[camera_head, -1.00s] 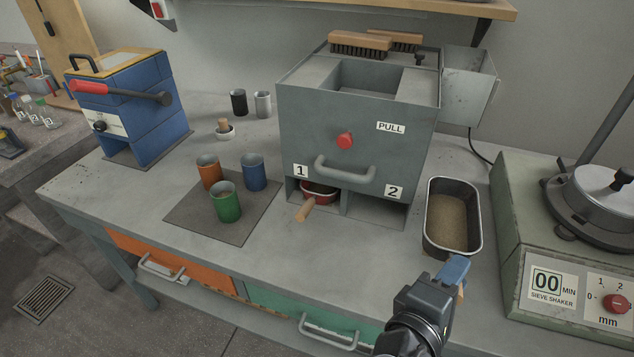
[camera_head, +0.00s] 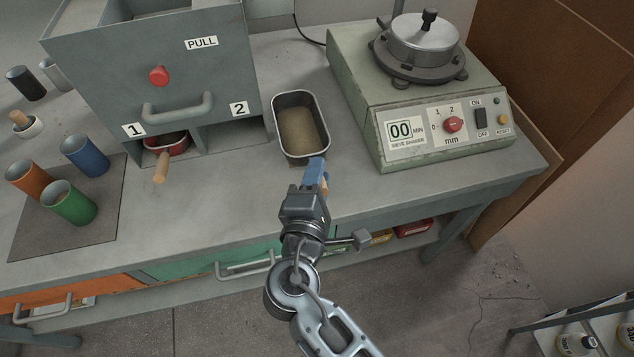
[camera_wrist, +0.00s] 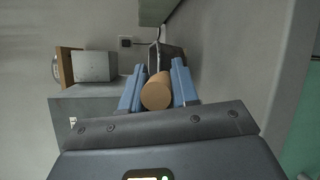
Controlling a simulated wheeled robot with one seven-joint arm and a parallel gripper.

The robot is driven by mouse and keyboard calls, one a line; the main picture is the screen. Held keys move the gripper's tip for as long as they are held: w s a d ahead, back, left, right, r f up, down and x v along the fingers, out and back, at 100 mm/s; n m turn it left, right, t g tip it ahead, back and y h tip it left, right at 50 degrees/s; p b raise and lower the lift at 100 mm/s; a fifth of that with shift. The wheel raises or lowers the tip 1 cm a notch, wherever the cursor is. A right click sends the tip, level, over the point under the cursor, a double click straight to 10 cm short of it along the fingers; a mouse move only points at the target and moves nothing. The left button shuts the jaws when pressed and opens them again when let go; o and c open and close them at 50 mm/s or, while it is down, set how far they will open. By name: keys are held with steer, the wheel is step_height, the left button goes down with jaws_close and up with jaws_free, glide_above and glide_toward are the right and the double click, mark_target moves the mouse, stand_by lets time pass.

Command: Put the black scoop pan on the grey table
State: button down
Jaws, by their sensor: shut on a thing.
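The black scoop pan (camera_head: 277,128) is an open dark rectangular pan with brown sandy material in it, at the middle of the head view. My gripper (camera_head: 318,175), with blue fingers, is shut on the pan's wooden handle at its near end. In the wrist view the round handle end (camera_wrist: 157,92) lies between the two blue fingers. The pan is level over the grey table (camera_head: 225,190), between the grey box and the green machine. I cannot tell whether its bottom touches the tabletop.
The grey splitter box (camera_head: 200,75) stands left of the pan, with a red pan (camera_head: 168,147) in slot 1. The green sieve shaker (camera_head: 350,75) stands close on the right. Orange, green and blue cups (camera_head: 70,203) stand on a dark mat. Front tabletop is clear.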

steer(key=shift+f, duration=1.35)
steer(key=shift+f, duration=0.15)
steer(key=c, duration=0.8)
jaws_free()
steer(key=shift+c, duration=0.2)
steer(key=shift+s, duration=0.2)
steer(key=s+a+r+b, duration=0.1)
steer(key=s+b, duration=0.1)
steer(key=s, duration=0.9)
steer(key=shift+s+a+r, duration=0.2)
steer(key=shift+a+r, duration=0.2)
